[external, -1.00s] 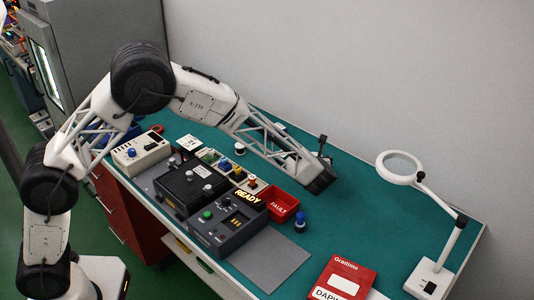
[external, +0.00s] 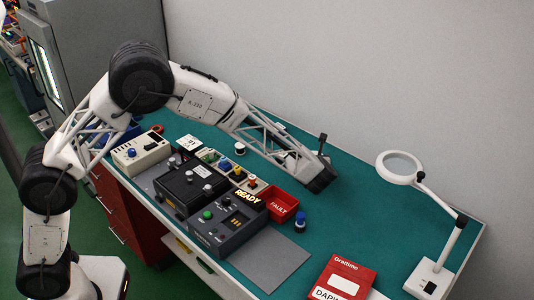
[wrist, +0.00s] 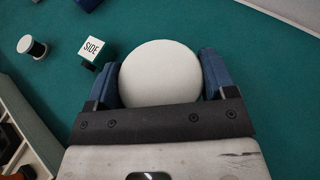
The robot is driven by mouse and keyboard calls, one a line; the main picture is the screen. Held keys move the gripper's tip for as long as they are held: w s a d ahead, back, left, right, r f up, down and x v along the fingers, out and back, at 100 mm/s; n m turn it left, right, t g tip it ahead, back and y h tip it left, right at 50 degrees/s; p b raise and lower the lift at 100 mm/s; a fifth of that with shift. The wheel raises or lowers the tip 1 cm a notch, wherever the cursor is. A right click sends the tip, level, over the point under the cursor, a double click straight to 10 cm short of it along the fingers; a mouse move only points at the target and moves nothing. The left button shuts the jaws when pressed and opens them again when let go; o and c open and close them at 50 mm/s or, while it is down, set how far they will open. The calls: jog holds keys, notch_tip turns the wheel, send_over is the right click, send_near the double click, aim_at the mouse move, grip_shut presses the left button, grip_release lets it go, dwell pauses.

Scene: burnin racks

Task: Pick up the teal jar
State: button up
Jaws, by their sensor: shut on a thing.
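In the wrist view my gripper (wrist: 162,80) has its two blue finger pads on either side of a white round-topped object (wrist: 160,72). The gripper is shut on this object, one pad at its left and one at its right. Only its pale round top shows, so I cannot see a teal side or tell for certain that it is the teal jar. In the external view my gripper (external: 319,180) is low over the teal bench top, behind the red bin, and hides what it holds.
A red FAULT bin (external: 283,204) and a small blue-topped item (external: 300,222) stand close to my gripper. A dark READY console (external: 228,225) is at the front. A magnifier lamp (external: 400,168) stands at the right. A SIDE block (wrist: 91,52) and a black-and-white spool (wrist: 32,47) are left of my fingers.

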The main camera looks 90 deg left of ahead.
notch_tip(320, 180, up, 9)
jog(key=shift+r, duration=0.2)
dwell(0.3)
dwell(0.5)
